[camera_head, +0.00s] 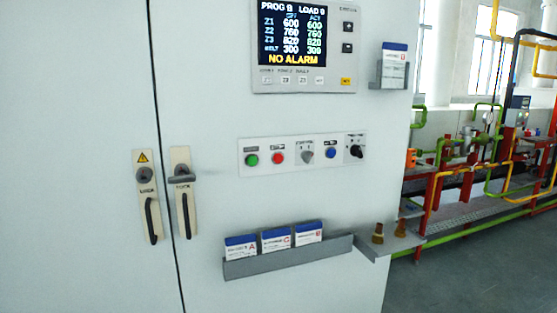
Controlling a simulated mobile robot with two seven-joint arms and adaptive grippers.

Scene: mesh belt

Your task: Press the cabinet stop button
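A white control cabinet fills most of the head view, with a button panel (301,153) on its front. On the panel, from left to right, are a green button (252,160), a red button (278,158), a grey selector (307,156), a blue button (331,153) and a black knob (355,151). The labels above them are too small to read surely. Neither of my grippers is in view, and nothing covers the buttons.
Above the panel a display (293,34) reads NO ALARM. Below it a grey rack (289,258) holds cards, beside a small shelf (391,240) with brass parts. Door handles (151,219) stick out at left. Pipework (470,165) and open floor lie at right.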

